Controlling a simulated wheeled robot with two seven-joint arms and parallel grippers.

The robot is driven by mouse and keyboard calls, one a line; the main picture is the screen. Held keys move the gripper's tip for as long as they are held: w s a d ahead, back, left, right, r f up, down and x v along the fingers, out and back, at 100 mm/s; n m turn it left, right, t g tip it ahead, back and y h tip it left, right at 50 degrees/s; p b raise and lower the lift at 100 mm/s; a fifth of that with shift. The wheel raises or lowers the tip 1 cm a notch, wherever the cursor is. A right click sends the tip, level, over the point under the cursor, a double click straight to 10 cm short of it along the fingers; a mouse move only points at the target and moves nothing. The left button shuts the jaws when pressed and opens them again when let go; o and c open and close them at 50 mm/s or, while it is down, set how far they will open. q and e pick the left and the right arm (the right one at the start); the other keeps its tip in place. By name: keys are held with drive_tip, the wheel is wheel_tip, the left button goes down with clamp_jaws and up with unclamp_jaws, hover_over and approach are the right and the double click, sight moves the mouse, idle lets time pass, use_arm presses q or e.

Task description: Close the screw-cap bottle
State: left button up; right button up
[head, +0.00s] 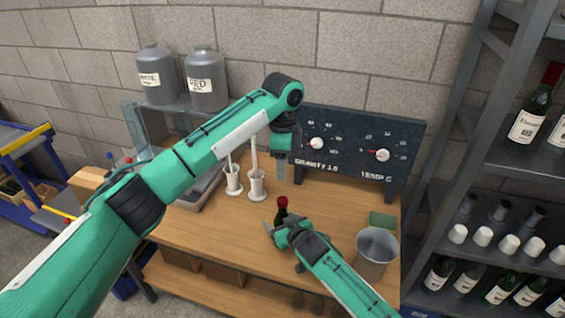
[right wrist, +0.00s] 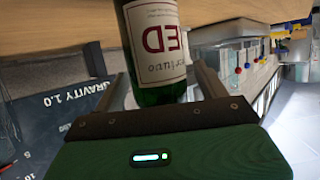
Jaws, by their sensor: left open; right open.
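A dark green bottle (head: 282,212) with a dark red top stands on the wooden bench (head: 215,225). In the right wrist view the bottle (right wrist: 155,40) shows a pale label with "RED" upside down. My right gripper (head: 277,224) is open around the bottle, one finger on each side; in its wrist view (right wrist: 165,85) gaps show beside the glass. The right gripper hides the bottle's lower part in the head view. My left gripper (head: 281,172) is open and empty, pointing down above and behind the bottle, clear of its top. I cannot tell whether the red top is a separate cap.
A dark dial panel (head: 345,150) stands at the bench's back. A grey bucket (head: 376,262) and a green sponge (head: 382,222) are at the right. Two white upright holders (head: 257,186) stand left of the left gripper. A bottle rack (head: 480,190) stands at the far right.

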drive_tip(key=shift+s, duration=0.1)
drive_tip(key=b+v, duration=0.2)
drive_tip(key=v, duration=1.1)
drive_tip(key=shift+s+d, duration=0.2)
drive_tip(key=shift+s, duration=0.05)
